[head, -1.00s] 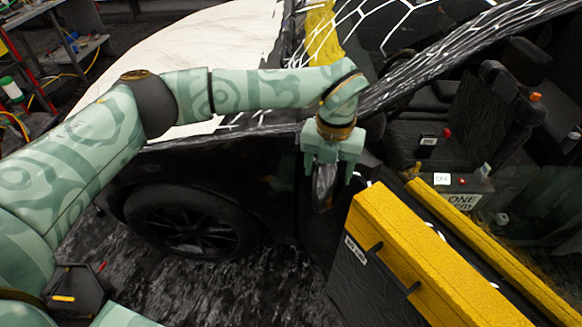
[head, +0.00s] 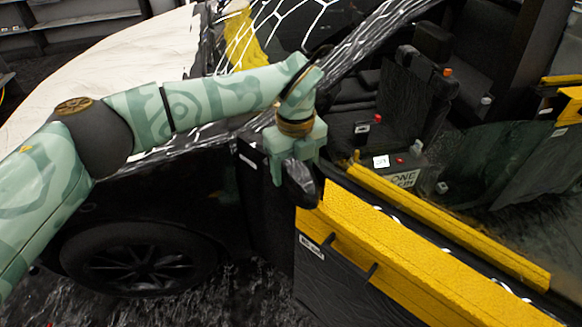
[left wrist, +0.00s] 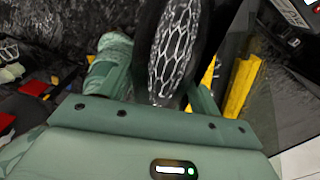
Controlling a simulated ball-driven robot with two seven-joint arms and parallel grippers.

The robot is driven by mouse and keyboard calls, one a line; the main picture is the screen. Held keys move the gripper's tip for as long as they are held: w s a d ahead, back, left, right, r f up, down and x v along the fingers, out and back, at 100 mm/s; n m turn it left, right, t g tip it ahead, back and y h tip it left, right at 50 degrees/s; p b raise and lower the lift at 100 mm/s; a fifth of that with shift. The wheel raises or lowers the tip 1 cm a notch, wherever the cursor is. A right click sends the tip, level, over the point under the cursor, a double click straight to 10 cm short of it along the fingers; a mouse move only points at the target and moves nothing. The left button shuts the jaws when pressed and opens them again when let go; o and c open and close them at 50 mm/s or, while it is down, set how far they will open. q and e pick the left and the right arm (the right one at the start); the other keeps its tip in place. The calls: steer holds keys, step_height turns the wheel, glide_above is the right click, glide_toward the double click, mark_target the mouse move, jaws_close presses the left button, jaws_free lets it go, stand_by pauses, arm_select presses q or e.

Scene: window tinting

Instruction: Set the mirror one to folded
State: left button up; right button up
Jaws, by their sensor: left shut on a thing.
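The black side mirror (head: 302,188) is at the front end of the car's door in the head view. My left gripper (head: 295,172) is over it from above, shut on it, with a finger on either side. In the left wrist view the mirror (left wrist: 176,45) lies between the fingers and shows a white net-like pattern on a dark surface. The gripper hides part of the mirror and its joint with the door, so I cannot tell its exact fold angle. My right gripper is not in view.
The yellow-topped door (head: 400,245) with a dark handle lies right of the mirror. The windscreen pillar (head: 375,35) rises behind my left arm. A dark wheel (head: 140,262) is below left. Small objects and a white label (head: 381,161) are inside the car.

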arm_select(q)
steer(key=shift+w+r, duration=0.15)
steer(key=o, duration=1.3)
steer(key=shift+c, duration=0.2)
steer(key=shift+o, duration=0.6)
step_height(320, 180, up, 16)
steer(key=shift+p, duration=0.3)
